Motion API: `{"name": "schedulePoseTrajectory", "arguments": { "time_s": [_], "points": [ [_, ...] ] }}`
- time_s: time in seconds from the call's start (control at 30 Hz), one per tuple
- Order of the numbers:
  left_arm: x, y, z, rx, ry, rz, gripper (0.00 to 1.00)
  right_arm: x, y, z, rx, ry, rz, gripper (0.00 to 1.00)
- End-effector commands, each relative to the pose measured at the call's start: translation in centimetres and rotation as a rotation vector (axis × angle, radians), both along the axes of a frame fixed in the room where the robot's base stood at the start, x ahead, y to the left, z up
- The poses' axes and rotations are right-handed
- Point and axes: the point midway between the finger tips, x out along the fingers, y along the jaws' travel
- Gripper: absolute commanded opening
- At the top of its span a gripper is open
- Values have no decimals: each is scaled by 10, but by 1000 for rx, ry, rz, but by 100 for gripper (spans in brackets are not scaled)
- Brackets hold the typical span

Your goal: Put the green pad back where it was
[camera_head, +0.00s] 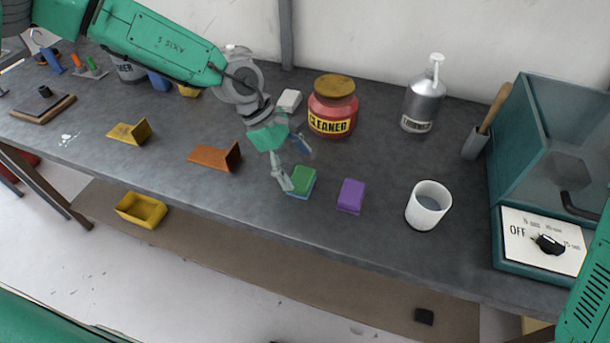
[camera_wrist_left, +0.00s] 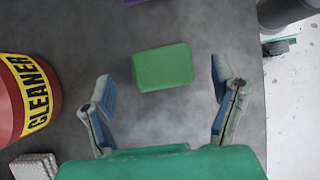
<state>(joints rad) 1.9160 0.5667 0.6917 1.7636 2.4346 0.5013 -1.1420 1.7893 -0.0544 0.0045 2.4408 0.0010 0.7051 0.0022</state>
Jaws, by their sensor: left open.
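The green pad (camera_head: 301,181) lies on the grey workbench near its front edge, with a blue layer under its green top. In the left wrist view the green pad (camera_wrist_left: 163,67) lies ahead of and between the open fingers. My left gripper (camera_head: 293,168) is open just above and beside the pad; it also shows in the left wrist view (camera_wrist_left: 165,100), with nothing between its fingers. One finger covers part of the pad's left side in the head view. My right gripper is not in view.
A purple pad (camera_head: 350,195) lies right of the green pad, and a white cup (camera_head: 428,205) stands farther right. A red cleaner jar (camera_head: 332,106) and a white block (camera_head: 289,101) are behind. An orange bracket (camera_head: 217,158) is to the left.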

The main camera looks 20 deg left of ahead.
Motion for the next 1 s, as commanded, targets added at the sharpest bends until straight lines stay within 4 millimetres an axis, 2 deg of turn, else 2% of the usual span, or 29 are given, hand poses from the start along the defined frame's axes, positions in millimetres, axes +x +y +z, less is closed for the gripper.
{"name": "schedulePoseTrajectory", "arguments": {
  "time_s": [0.03, 0.2, 0.4, 0.57, 1.0],
  "points": [
    [2, 7, 11, -2, -5, 3, 80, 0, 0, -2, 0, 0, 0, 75],
    [2, 25, 41, -2, -3, 3, 80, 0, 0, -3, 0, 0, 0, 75],
    [2, 36, 63, 1, 0, 1, 80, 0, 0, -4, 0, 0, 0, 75],
    [1, 38, 68, 3, 0, 0, 80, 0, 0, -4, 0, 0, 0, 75],
    [1, 40, 67, 0, 1, 1, 80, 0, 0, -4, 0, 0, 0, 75]
  ]
}}
